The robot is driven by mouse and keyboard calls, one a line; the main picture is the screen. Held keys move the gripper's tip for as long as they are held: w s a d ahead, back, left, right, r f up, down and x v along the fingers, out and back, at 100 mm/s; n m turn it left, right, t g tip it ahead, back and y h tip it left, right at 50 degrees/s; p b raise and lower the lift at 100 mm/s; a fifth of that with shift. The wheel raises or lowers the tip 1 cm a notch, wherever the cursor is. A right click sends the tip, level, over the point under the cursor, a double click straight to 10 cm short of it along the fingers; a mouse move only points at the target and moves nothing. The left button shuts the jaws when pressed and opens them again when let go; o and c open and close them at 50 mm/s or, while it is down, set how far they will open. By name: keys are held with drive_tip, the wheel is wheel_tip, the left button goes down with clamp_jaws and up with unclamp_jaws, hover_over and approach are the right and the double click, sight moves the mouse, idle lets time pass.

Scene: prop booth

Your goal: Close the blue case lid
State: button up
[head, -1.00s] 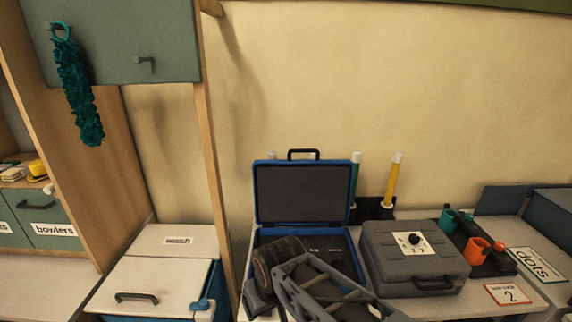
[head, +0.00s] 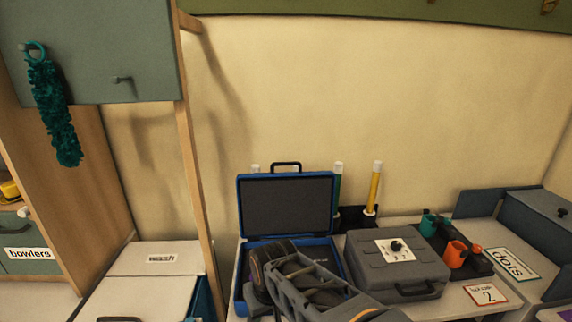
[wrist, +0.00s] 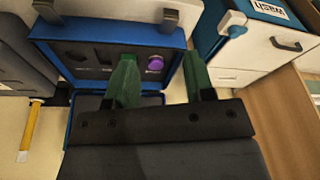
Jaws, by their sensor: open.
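The blue case (head: 239,290) stands open on the counter, its lid (head: 285,205) upright at the back with a dark inner panel and a black handle on top. In the wrist view the case base (wrist: 180,45) appears upside down, with a dark insert with cutouts and a round purple item (wrist: 155,62). My gripper (wrist: 162,77) is open, its two green fingers apart with nothing held between them. The fingers appear over the case's opening; I cannot tell whether they touch it. In the head view my arm covers part of the case base and the fingers are hidden.
A grey closed case (head: 372,270) with a dial stands close on the right. Behind it are upright tubes, one yellow (head: 375,190). Orange (head: 456,254) and teal cups stand further right. A wooden post (head: 187,170) and a white box labelled wash (head: 125,258) are to the left.

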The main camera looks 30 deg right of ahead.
drive_tip(key=w+d+r+m+t+y+p, duration=0.1)
drive_tip(key=w+d+r+m+p, duration=0.1)
drive_tip(key=w+d+m, duration=0.1)
drive_tip(key=w+d+r+m+t+y+p, duration=0.1)
drive_tip(key=w+d+r+m+p, duration=0.1)
drive_tip(key=w+d+m, duration=0.1)
drive_tip(key=w+d+r+m+t+y+p, duration=0.1)
drive_tip(key=w+d+r+m+p, duration=0.1)
drive_tip(key=w, duration=0.3)
drive_tip(key=shift+d+r+m, duration=0.45)
drive_tip(key=shift+r+m, duration=0.15)
drive_tip(key=shift+m, duration=0.1)
drive_tip(key=c, duration=0.4)
drive_tip(key=m+t+h+p, duration=0.2)
drive_tip(key=m+t+h, duration=0.3)
drive_tip(key=m+t, duration=0.45)
approach(287, 164)
drive_tip(key=shift+m+g, duration=0.35)
drive_tip(key=shift+g, duration=0.1)
drive_tip(key=p+x, duration=0.1)
drive_tip(key=x, duration=0.2)
drive_tip(key=p+x, duration=0.2)
drive_tip(key=r+p+x, duration=0.1)
drive_tip(key=x, duration=0.2)
drive_tip(key=shift+w+f, duration=0.15)
drive_tip(key=shift+w, duration=0.3)
drive_tip(key=shift+p+x, duration=0.45)
drive_tip(key=shift+x, duration=0.6)
drive_tip(key=shift+s, duration=0.1)
drive_tip(key=shift+c, duration=0.5)
